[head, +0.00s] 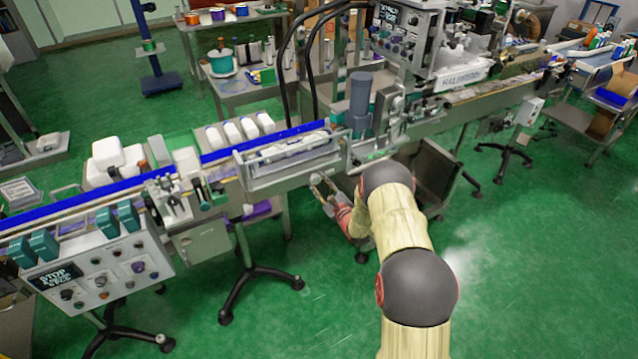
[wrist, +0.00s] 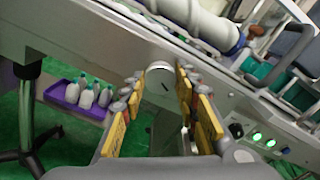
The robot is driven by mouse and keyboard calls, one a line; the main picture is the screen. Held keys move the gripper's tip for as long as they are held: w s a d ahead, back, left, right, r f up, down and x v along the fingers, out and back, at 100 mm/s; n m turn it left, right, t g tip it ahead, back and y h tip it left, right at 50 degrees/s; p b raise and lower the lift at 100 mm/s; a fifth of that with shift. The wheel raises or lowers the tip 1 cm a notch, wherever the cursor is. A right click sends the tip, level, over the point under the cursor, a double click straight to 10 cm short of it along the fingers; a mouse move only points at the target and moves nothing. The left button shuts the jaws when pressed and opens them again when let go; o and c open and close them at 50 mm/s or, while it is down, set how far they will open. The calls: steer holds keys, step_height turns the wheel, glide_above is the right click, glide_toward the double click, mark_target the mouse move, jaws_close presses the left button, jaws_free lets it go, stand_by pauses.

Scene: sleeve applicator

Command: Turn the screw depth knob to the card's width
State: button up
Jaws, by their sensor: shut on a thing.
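The screw depth knob (wrist: 158,75) appears as a round, pale knob with a dark mark on its face, on the side of the grey machine rail in the wrist view. My gripper (wrist: 160,84) has its yellow-padded fingers on both sides of the knob and is shut on it. In the head view my gripper (head: 322,188) is beside the front of the conveyor, small and partly hidden by my arm; the knob cannot be made out there. I cannot make out a card with a width on it in either view.
A purple tray (wrist: 60,92) with several white bottles is at the left in the wrist view. Lit green buttons (wrist: 257,136) are at the lower right. In the head view a control panel (head: 105,270) stands at the left front. Green floor is clear at the front right.

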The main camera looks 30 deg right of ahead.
steer(key=shift+f+m, duration=0.15)
steer(key=shift+m, duration=0.35)
steer(key=o, duration=1.1)
steer(key=shift+o, duration=0.2)
steer(key=s, duration=1.2)
steer(key=shift+d, duration=0.2)
